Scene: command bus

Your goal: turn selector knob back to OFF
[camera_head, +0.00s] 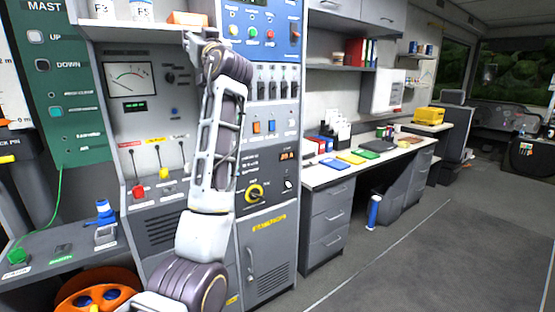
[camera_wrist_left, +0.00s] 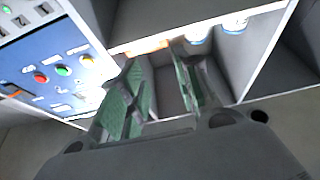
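A smaller black knob (camera_head: 170,76) sits beside the dial meter (camera_head: 130,78); I cannot tell which one the task names. My left arm rises in front of the rack. Its gripper (camera_head: 196,40) is up by the shelf, well above the yellow-ringed knob and touching neither knob. The OFF mark is too small to read. My right gripper is not in view.
A blue panel (camera_head: 262,15) with coloured buttons is right of the gripper; it also shows in the left wrist view (camera_wrist_left: 50,65). A shelf (camera_head: 120,30) holds cups and an orange box. Desk (camera_head: 318,180) and drawers stand right; the floor (camera_head: 390,255) there is mostly clear.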

